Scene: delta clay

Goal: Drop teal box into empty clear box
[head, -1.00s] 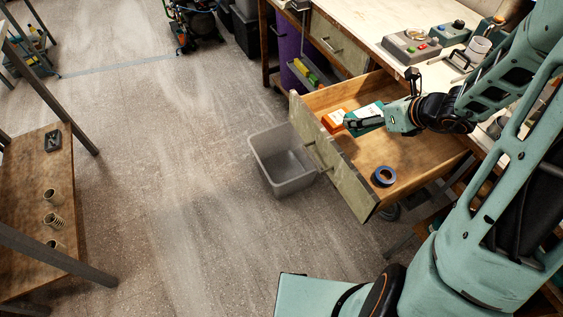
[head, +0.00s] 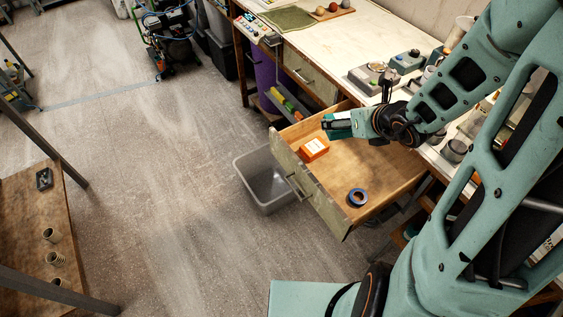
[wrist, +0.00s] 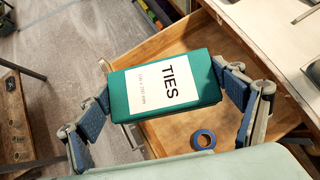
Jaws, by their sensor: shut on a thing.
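The teal box (wrist: 165,88), with a white label reading "TIES", is clamped between the two fingers of my gripper (wrist: 160,100) in the wrist view. In the head view my gripper (head: 345,124) holds the teal box (head: 337,125) above the back part of the open drawer, and the arm hides part of the box. The empty clear box (head: 268,186) is a translucent grey bin on the floor, just left of the drawer front. Its visible inside looks empty.
The open wooden drawer (head: 375,178) holds an orange box (head: 314,149) and a blue tape roll (head: 357,197). Its front panel (head: 306,190) stands between the drawer inside and the clear box. The workbench (head: 330,50) lies behind. Floor left of the clear box is free.

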